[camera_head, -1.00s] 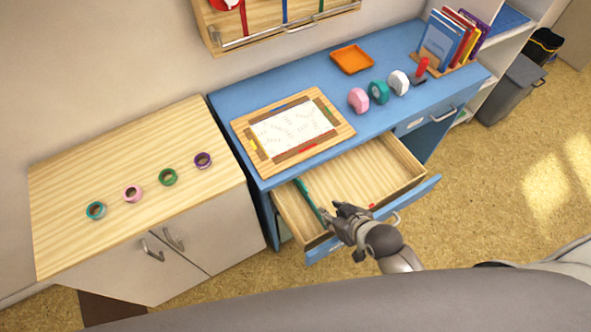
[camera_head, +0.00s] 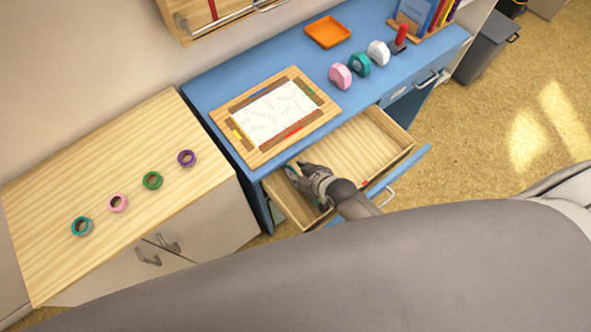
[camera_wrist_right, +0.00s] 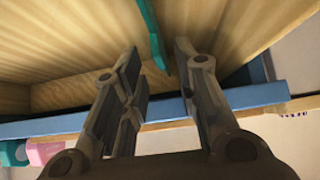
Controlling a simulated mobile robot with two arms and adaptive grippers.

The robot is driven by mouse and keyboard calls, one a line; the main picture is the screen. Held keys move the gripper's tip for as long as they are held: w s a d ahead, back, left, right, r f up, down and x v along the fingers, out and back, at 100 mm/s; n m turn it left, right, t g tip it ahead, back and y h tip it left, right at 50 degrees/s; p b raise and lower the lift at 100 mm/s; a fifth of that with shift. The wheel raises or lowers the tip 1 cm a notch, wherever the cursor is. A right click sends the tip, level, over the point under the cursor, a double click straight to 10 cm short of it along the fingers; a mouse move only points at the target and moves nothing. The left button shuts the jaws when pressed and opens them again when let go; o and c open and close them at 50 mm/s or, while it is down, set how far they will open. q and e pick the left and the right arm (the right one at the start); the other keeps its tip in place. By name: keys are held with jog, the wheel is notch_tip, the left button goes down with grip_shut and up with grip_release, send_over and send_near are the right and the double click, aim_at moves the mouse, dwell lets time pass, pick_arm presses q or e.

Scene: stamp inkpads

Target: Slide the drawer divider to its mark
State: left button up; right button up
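The teal drawer divider (camera_wrist_right: 152,30) stands in the open wooden drawer (camera_head: 383,158). In the head view, my right gripper (camera_head: 298,169) hides most of it, at the drawer's left part. In the right wrist view, the gripper (camera_wrist_right: 157,52) is open, its two fingers apart with the divider showing between and beyond their tips. A gap shows on both sides; I cannot tell how deep the divider sits between the fingers. A small red mark (camera_head: 364,183) shows at the drawer's front edge, right of the gripper. My left gripper is not in view.
A wooden cabinet (camera_head: 60,180) with several tape rolls stands left. The drawer's right part is clear.

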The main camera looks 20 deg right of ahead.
jog(key=shift+w+a+f, duration=0.1)
jog(key=shift+w+f, duration=0.45)
jog(key=shift+w+a+f, duration=0.15)
jog(key=shift+w+f, duration=0.05)
jog(key=shift+f, duration=0.05)
grip_shut()
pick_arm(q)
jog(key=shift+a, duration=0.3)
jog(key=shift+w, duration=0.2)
